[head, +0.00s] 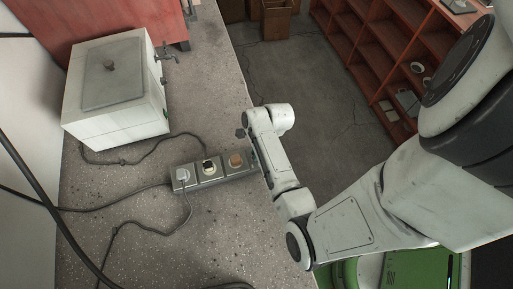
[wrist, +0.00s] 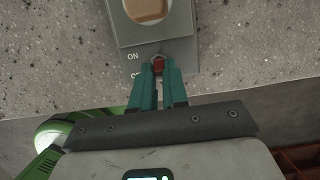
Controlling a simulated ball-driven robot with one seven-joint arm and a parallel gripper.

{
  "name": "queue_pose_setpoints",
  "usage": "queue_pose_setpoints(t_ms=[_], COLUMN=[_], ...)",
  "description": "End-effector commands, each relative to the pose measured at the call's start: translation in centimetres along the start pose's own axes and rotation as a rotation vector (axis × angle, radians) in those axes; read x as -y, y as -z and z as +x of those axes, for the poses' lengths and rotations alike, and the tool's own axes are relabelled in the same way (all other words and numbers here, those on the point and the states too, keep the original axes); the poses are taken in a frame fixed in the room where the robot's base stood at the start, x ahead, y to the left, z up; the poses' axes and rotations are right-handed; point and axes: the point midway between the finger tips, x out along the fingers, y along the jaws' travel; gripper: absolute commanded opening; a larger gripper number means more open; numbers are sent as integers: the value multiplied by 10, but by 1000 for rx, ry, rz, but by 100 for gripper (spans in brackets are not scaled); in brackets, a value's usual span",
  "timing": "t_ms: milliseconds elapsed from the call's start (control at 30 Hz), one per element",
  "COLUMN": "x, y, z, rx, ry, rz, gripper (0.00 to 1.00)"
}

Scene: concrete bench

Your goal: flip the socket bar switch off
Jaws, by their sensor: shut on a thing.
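The grey socket bar (head: 222,177) lies on the concrete bench, with plugs or sockets in a row. In the wrist view the near end of the bar (wrist: 182,35) shows a small red switch (wrist: 158,59) beside a printed "ON" label. A second label below it is partly hidden by a finger. My gripper (wrist: 160,68) has its teal fingers close together at the switch and is shut on it. The switch sits level with "ON".
A white box (head: 117,92) with a grey lid stands at the back left of the bench (head: 215,240). Dark cables run across the bench left of the bar. A white plug (head: 183,175) sits in the bar's far end. Red shelves (head: 385,60) stand beyond the floor.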

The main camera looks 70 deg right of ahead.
Motion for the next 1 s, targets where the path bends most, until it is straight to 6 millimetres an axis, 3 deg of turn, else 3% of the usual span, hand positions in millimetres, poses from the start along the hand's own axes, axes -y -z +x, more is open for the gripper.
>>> queue_pose_setpoints(t_ms=[667,700,1000], x=[2,2,1], y=[1,1,1], z=[0,0,0], rx=[31,31,30], ry=[6,6,3], rz=[-1,-1,0], gripper=[0,15,39])
